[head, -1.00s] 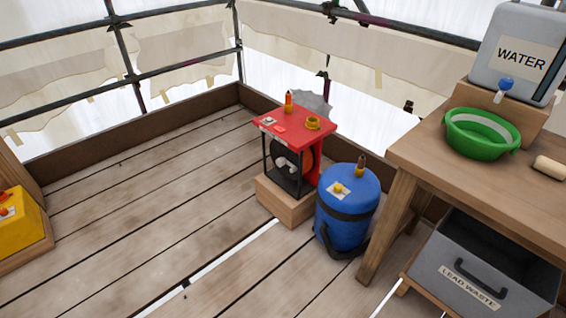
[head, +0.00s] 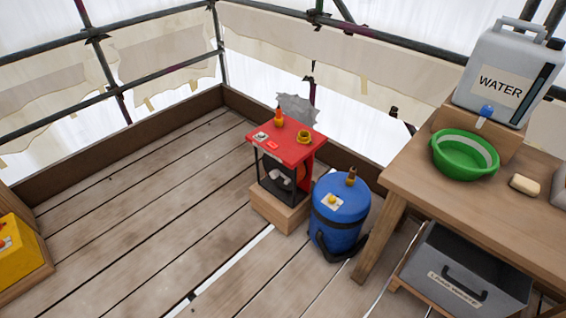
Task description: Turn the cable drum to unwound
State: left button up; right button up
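A red-topped unit (head: 289,143) in a dark frame stands on a wooden block (head: 279,207) in the middle of the head view. A dark and orange round part that looks like the cable drum (head: 275,166) sits inside it, under the red top and partly hidden by the frame. I cannot tell how far the drum is wound. Neither of my grippers is in view.
A blue canister (head: 340,205) stands just right of the unit. A wooden table (head: 400,180) at the right carries a green basin (head: 464,155) and a water container (head: 505,75). A grey lead waste bin (head: 462,275) is beneath. A yellow box (head: 18,250) is at far left. The plank floor (head: 130,220) between is clear.

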aim_at(281, 175)
jog(key=i+j+z, duration=0.45)
jog(key=j, duration=0.3)
jog(key=i+j+z, duration=0.2)
jog(key=j+z, duration=0.25)
jog(key=j, duration=0.4)
jog(key=i+j+z, duration=0.15)
jog(key=j+z, duration=0.3)
jog(key=j, duration=0.5)
jog(key=j+z, duration=0.5)
jog(key=j, duration=0.45)
jog(key=k+j+z, duration=0.25)
jog(key=j+z, duration=0.2)
jog(key=j, duration=0.45)
